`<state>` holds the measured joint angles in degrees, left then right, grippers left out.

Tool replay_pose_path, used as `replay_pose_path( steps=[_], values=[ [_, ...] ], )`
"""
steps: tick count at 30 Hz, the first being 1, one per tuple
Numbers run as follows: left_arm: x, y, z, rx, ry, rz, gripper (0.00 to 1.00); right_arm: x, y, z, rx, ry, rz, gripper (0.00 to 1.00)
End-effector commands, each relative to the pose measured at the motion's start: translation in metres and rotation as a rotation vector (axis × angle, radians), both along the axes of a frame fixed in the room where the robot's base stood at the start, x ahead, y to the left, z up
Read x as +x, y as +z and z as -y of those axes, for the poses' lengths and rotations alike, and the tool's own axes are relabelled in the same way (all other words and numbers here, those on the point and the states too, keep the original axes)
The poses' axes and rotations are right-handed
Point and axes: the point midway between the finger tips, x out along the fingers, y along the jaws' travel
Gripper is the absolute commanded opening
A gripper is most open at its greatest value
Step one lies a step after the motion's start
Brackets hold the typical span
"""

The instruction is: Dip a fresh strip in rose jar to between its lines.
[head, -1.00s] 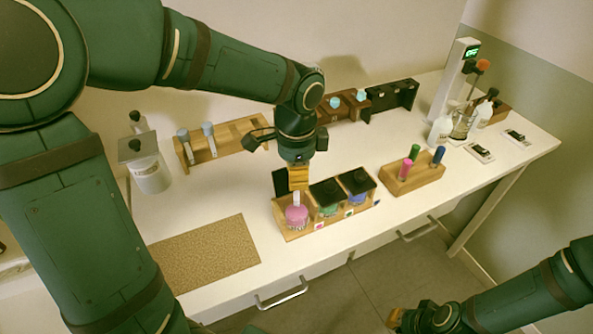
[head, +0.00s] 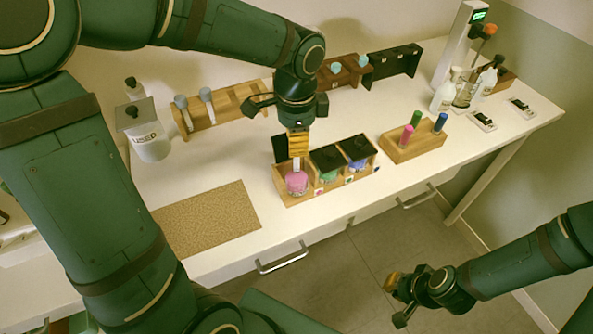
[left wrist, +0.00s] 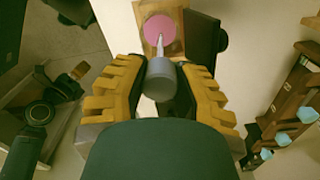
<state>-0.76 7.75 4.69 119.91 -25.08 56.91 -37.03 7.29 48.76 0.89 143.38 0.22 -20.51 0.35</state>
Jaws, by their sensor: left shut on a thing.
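My left gripper (head: 298,150) is shut on the grey handle (left wrist: 161,80) of a strip, above the pink jar. The pale strip (head: 297,164) points down to the mouth of this jar (head: 297,183), probably the rose one. The jar stands at the left end of a wooden holder (head: 310,198), its black lid (head: 280,149) raised behind it. In the left wrist view the strip's end overlaps the pink jar (left wrist: 162,27). I cannot tell how deep it is, and its lines are too small to see. My right gripper (head: 393,298) hangs empty in front of the table.
Black-lidded green (head: 328,162) and blue (head: 357,152) jars stand right of the pink one. A wooden block with colored pens (head: 413,145) is further right. A rack with grey-topped strips (head: 215,108), a USED pot (head: 150,140) and a cork mat (head: 205,222) lie left.

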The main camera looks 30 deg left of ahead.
Motion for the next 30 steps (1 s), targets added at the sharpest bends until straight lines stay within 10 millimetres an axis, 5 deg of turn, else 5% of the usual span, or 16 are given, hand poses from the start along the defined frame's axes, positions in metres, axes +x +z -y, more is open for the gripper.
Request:
replay_pose_path(
  steps=[30],
  values=[
    [0.000, -0.013, 0.000, 0.000, 0.000, 0.000, 0.06, 0.000, -0.009, 0.000, 0.000, 0.000, 0.000, 0.00]
  ],
)
